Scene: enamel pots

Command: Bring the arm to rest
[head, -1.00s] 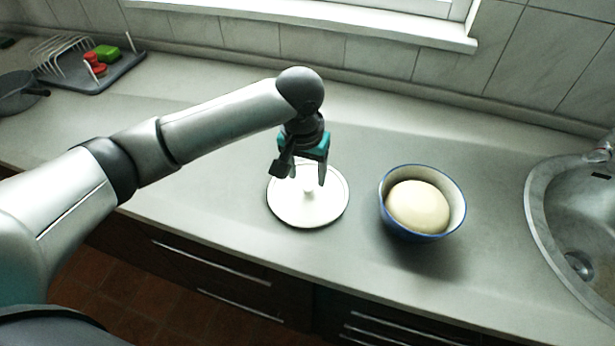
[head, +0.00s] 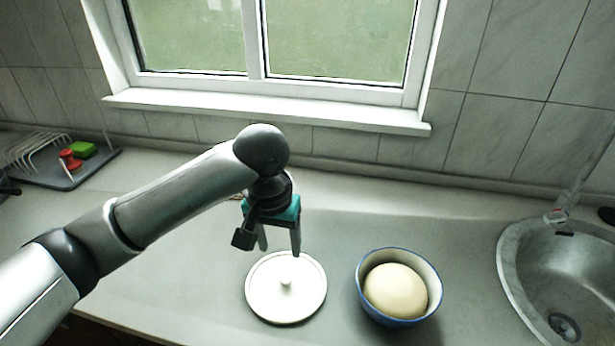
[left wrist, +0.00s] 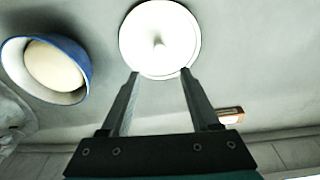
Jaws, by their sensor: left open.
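My left gripper (head: 280,248) is open and empty. It hangs above the counter, over the back part of a round white lid (head: 286,305) with a small knob on top. In the left wrist view the lid (left wrist: 160,38) lies beyond the open fingertips (left wrist: 160,72), with nothing between the fingers. The lid lies flat on the counter, knob up. My right gripper is not in view.
A blue-rimmed enamel bowl (head: 366,300) with a pale dough ball (head: 396,290) stands right of the lid. A metal sink (head: 512,262) is at the far right. A dish rack (head: 35,152) stands at the far left. A window sill (head: 270,112) runs behind the counter (head: 190,270).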

